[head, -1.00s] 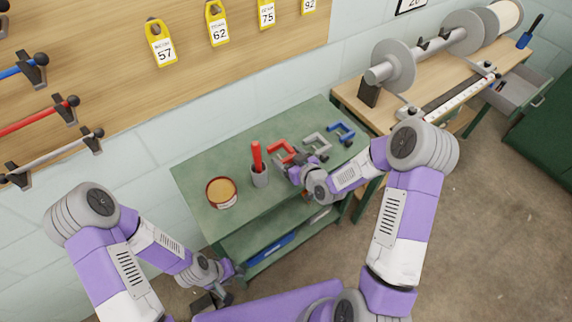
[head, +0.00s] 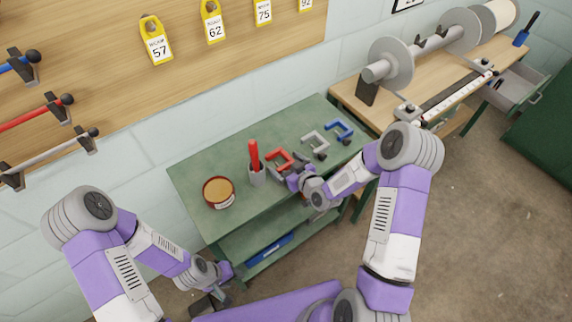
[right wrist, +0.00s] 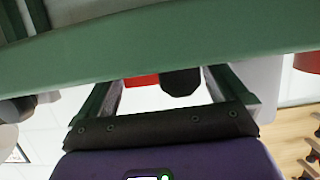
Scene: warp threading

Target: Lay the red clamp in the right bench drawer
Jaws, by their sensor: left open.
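The red clamp (head: 277,159) lies on the green bench top (head: 195,165), right of the cup with a red handle. My right gripper (head: 283,172) is at its near side. In the right wrist view the gripper's fingers (right wrist: 165,88) are spread apart; part of the red clamp (right wrist: 142,80) and a dark knob (right wrist: 180,82) show between them. The green edge hides the rest, so contact is unclear. The right bench drawer (head: 520,88) stands open under the wooden bench at the far right. My left gripper (head: 212,302) is low at the front, away from the clamp.
A grey clamp (head: 315,142) and a blue clamp (head: 340,131) lie right of the red one. The cup (head: 257,176) and an orange-topped tin (head: 218,191) stand left. The wooden bench (head: 350,92) carries rollers. Floor space is clear at right.

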